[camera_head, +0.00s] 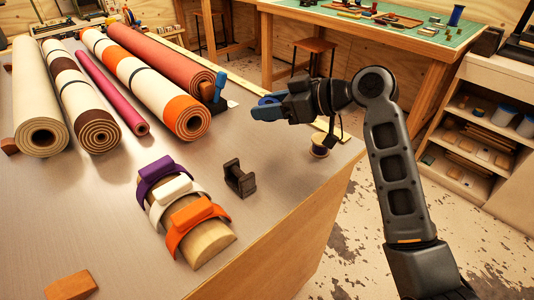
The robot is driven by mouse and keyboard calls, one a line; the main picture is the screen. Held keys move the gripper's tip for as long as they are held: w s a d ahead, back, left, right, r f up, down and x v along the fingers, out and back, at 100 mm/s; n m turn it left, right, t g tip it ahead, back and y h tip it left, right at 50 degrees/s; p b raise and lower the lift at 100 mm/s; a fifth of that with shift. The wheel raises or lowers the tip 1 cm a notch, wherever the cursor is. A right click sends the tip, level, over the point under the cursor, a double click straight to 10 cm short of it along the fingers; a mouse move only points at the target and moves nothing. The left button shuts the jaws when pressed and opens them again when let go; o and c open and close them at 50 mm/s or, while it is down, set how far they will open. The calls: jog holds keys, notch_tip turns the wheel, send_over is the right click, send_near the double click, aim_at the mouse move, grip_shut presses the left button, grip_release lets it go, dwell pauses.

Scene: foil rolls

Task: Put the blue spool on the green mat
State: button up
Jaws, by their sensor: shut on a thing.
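My gripper (266,108) is in the middle of the view, reaching left over the far right part of the near table. It is shut on a small dark blue round thing, which looks like the blue spool (268,100). The fingers hide most of it. The green mat (440,36) covers the top of the back table, to the right of and beyond my gripper. Another dark blue spool-like thing (456,14) stands upright on the mat at the far right.
Several rolls, including an orange-banded one (187,116), lie on the near table (110,215). A small spool (319,146) stands near its right edge. A black bracket (239,178) and a wooden block with watch-like bands (208,246) are nearer. Tools and a tray (391,19) occupy the mat.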

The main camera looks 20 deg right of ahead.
jog(key=p, duration=0.2)
send_over(271, 173)
notch_tip(271, 173, down, 5)
jog(key=shift+r, duration=0.1)
jog(key=shift+f, duration=2)
jog(key=shift+f, duration=0.1)
jog(key=o, duration=0.7)
